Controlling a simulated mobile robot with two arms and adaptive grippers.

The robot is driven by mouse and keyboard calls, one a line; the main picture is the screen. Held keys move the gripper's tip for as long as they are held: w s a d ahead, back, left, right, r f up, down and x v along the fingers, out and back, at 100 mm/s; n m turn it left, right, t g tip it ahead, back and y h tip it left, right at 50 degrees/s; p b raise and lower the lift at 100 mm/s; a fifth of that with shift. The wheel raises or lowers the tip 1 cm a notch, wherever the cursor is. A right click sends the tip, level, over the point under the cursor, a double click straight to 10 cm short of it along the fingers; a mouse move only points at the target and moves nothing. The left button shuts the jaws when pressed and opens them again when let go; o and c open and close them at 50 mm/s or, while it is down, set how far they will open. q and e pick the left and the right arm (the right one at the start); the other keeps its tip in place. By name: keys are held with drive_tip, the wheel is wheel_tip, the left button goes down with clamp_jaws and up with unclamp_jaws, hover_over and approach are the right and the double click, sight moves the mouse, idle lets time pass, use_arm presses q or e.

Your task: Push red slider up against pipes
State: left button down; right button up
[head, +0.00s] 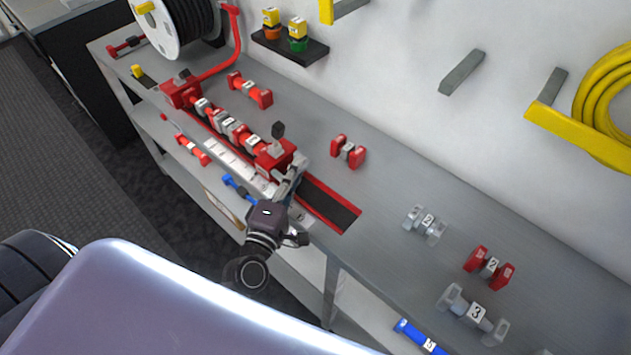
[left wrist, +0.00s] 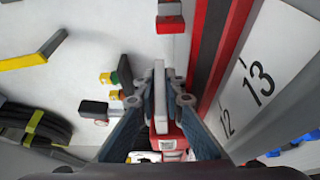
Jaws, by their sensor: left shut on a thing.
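The red slider (head: 274,155) sits on the red-edged rail on the bench. A row of pipes (head: 228,126) with white number labels lies along the rail between the slider and the red end block (head: 181,91). The slider is close to the nearest pipe end; I cannot tell whether they touch. My left gripper (head: 294,171) is at the slider's right side. In the left wrist view its fingers (left wrist: 160,98) are shut on a light grey upright piece in front of the slider's red body (left wrist: 168,140). My right gripper is not in view.
The rail's empty dark channel (head: 330,203) runs right of the slider. A numbered white scale (head: 236,162) lies along its front. Loose pipe fittings, including a red one (head: 348,151) and a grey one (head: 425,224), lie on the bench. A hose reel (head: 160,25) stands at the far left.

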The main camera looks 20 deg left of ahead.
use_arm(q)
drive_tip(key=shift+a, duration=0.45)
drive_tip(key=shift+r, duration=0.15)
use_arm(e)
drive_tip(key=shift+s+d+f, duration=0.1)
use_arm(q)
drive_tip(key=shift+w, duration=0.1)
drive_tip(key=c, duration=2.3)
unclamp_jaws()
drive_tip(key=shift+a, duration=0.2)
drive_tip(key=shift+w+a, duration=0.1)
drive_tip(key=shift+d, duration=0.2)
drive_tip(key=shift+s, duration=0.25)
drive_tip(key=s, duration=1.1)
drive_tip(key=shift+s+d, duration=0.25)
drive_tip(key=shift+s, duration=0.05)
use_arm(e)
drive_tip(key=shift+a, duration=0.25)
